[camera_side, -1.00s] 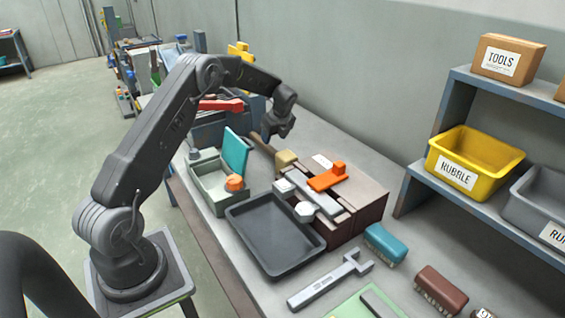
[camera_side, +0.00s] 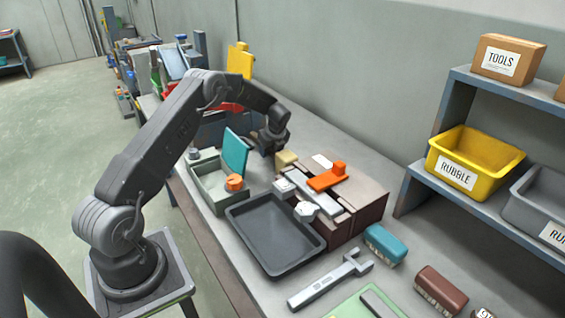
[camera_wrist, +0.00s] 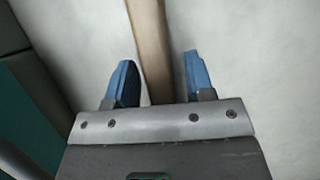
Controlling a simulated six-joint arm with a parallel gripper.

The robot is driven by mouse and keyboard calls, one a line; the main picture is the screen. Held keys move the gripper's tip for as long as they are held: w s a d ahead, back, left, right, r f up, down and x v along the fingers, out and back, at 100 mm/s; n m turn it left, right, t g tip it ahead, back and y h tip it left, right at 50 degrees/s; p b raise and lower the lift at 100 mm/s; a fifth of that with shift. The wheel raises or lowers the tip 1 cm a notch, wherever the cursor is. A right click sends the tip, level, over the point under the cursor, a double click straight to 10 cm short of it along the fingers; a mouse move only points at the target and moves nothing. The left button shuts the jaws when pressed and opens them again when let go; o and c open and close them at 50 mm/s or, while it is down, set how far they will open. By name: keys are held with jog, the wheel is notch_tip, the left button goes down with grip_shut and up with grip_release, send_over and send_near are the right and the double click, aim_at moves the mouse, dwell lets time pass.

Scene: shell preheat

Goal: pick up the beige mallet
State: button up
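The beige mallet's block-shaped head (camera_side: 286,159) shows in the side view, just behind the grey box with the teal lid. In the wrist view its wooden handle (camera_wrist: 150,45) runs down from the top edge between my two blue fingers. My gripper (camera_wrist: 159,68) is open around the line of the handle, with a gap on each side; the left finger is nearer to it. In the side view my gripper (camera_side: 268,150) is low, beside the mallet head, and hides most of the handle. I cannot tell whether the fingertips touch the bench.
The grey box (camera_side: 213,190) with its raised teal lid (camera_side: 235,152) stands close in front of my gripper. A brown block fixture with an orange piece (camera_side: 327,178) lies to the right.

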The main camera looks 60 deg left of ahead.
grip_shut()
jog(key=shift+r, duration=0.1)
jog(key=shift+r, duration=0.1)
dwell(0.3)
notch_tip(320, 180, up, 18)
dwell(0.5)
